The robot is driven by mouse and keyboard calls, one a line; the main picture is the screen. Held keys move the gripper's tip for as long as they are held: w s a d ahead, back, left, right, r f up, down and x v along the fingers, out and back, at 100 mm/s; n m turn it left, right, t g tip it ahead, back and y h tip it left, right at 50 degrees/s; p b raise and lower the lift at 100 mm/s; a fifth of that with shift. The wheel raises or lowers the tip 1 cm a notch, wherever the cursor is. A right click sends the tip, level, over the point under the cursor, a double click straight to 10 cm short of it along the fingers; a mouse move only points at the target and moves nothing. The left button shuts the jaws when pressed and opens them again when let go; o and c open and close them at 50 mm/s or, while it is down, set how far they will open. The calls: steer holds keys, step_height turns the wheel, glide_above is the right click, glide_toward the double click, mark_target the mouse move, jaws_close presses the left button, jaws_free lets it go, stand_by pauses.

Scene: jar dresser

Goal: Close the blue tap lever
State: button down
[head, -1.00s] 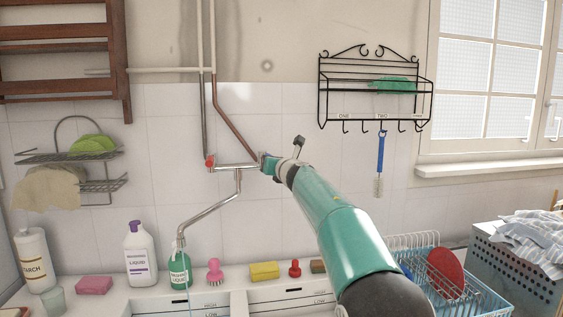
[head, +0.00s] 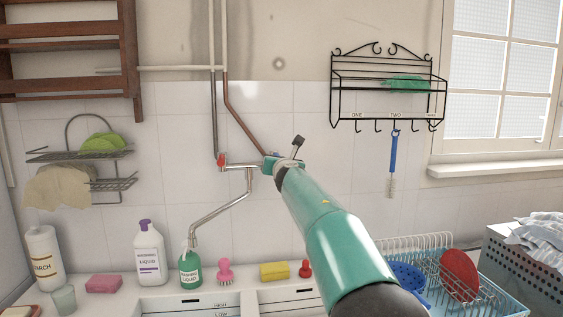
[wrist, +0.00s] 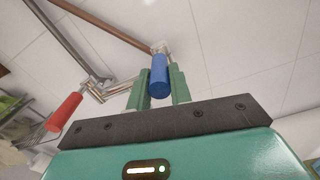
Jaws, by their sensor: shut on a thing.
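The blue tap lever (wrist: 159,77) shows in the wrist view between the two green fingers of my gripper (wrist: 158,90), which is shut on it. In the head view my gripper (head: 270,161) is at the right end of the wall tap (head: 237,167), and it hides the blue lever there. The red tap lever (head: 222,161) is at the tap's left end. It also shows in the wrist view (wrist: 64,112), left of my gripper and apart from it. The bent spout (head: 222,208) hangs below the tap.
A green washing liquid bottle (head: 190,270) stands below the spout, beside a white bottle (head: 149,254). A black wall rack (head: 387,87) with a hanging blue brush (head: 393,160) is at the right. A dish rack (head: 430,270) stands lower right. Copper and grey pipes rise above the tap.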

steer(key=shift+a+f, duration=0.1)
steer(key=shift+a, duration=0.05)
stand_by(0.5)
steer(key=c, duration=1.5)
jaws_free()
steer(key=shift+s, duration=0.1)
steer(key=shift+c, duration=0.2)
steer(key=shift+o, duration=1.3)
steer(key=shift+s, duration=0.15)
steer(key=shift+w, duration=0.25)
steer(key=shift+s, duration=0.15)
